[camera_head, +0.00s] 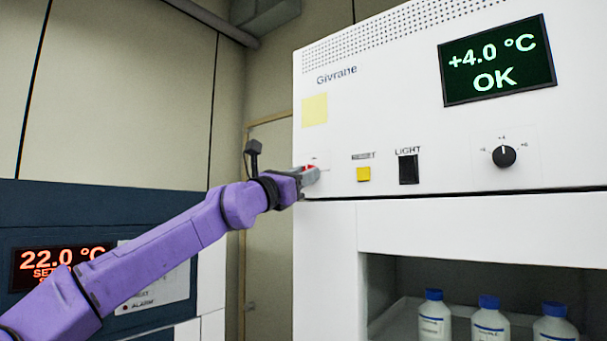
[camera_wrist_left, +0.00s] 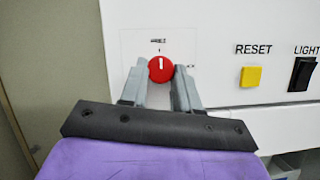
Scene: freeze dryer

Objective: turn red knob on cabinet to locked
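The red knob (camera_wrist_left: 161,69) is on the white cabinet front, at the cabinet's left side. Its white pointer line stands upright, toward a small mark above it; another small mark lies to its right. The labels are too small to read. My left gripper (camera_wrist_left: 162,80) has one grey finger on each side of the knob, both seeming to touch it. In the head view my left gripper (camera_head: 305,175) reaches the panel and mostly hides the knob, leaving a bit of red (camera_head: 311,168). My right gripper is not in view.
Right of the knob are a yellow RESET button (camera_head: 363,174), a black LIGHT switch (camera_head: 408,169) and a black dial (camera_head: 504,156). A green display (camera_head: 497,59) reads +4.0 °C OK. Several blue-capped bottles (camera_head: 489,321) stand in the open compartment below. A dark blue unit (camera_head: 110,211) is at left.

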